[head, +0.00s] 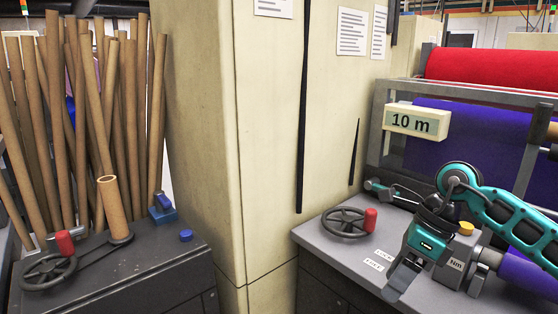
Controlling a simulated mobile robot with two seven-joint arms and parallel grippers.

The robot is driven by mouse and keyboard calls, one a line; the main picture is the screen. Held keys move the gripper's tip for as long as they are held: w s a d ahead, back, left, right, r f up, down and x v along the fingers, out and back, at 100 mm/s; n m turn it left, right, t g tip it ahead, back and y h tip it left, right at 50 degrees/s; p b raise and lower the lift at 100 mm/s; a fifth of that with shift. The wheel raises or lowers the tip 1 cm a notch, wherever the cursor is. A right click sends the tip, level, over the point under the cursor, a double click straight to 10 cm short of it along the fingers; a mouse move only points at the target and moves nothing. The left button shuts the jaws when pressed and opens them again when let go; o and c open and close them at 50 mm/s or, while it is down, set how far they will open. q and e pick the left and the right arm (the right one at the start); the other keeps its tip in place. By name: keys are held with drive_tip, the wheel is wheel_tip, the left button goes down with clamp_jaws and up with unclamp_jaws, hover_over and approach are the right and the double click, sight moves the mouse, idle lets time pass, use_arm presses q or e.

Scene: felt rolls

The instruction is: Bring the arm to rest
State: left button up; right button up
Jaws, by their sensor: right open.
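My right arm, teal and dark grey, comes in from the right edge over the right-hand grey bench (340,250). My right gripper (406,278) hangs low over the front part of this bench, pointing down. It is open, and I see nothing between its fingers. Whether the fingertips touch the bench top I cannot tell. My left gripper is not in view.
A handwheel with a red knob (370,219) stands left of my right gripper. A purple roll (440,135) and a red roll (480,68) lie behind, with a "10 m" display (417,121).

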drive_tip(key=s+a+r+m+t+y, duration=0.1)
drive_tip(key=s+a+m+t+y, duration=0.15)
drive_tip(key=a+m+y, duration=0.4)
drive_tip(key=s+a+m+t+y, duration=0.1)
drive_tip(key=s+a+m+y, duration=0.25)
drive_tip(key=a+y, duration=0.6)
drive_tip(key=d+f+m+t+h, duration=0.4)
drive_tip(key=f+m+t+h, duration=0.25)
drive_tip(key=m, duration=0.65)
drive_tip(key=d+f+m+t+h, duration=0.45)
drive_tip(key=m+t+h, duration=0.25)
drive_tip(key=m, duration=0.6)
drive_tip(key=s+d+f+m+g+h, duration=0.2)
drive_tip(key=s+f+m, duration=0.2)
drive_tip(key=f, duration=0.3)
drive_tip(key=s+d+f+m+g+h, duration=0.2)
drive_tip(key=s+f+m+g+h, duration=0.1)
drive_tip(key=s+f+m, duration=0.2)
wheel_tip(320, 180, down, 3)
drive_tip(key=shift+s+d+f+g+p, duration=0.1)
drive_tip(key=shift+s+d+g+p, duration=0.25)
drive_tip(key=shift+s, duration=0.9)
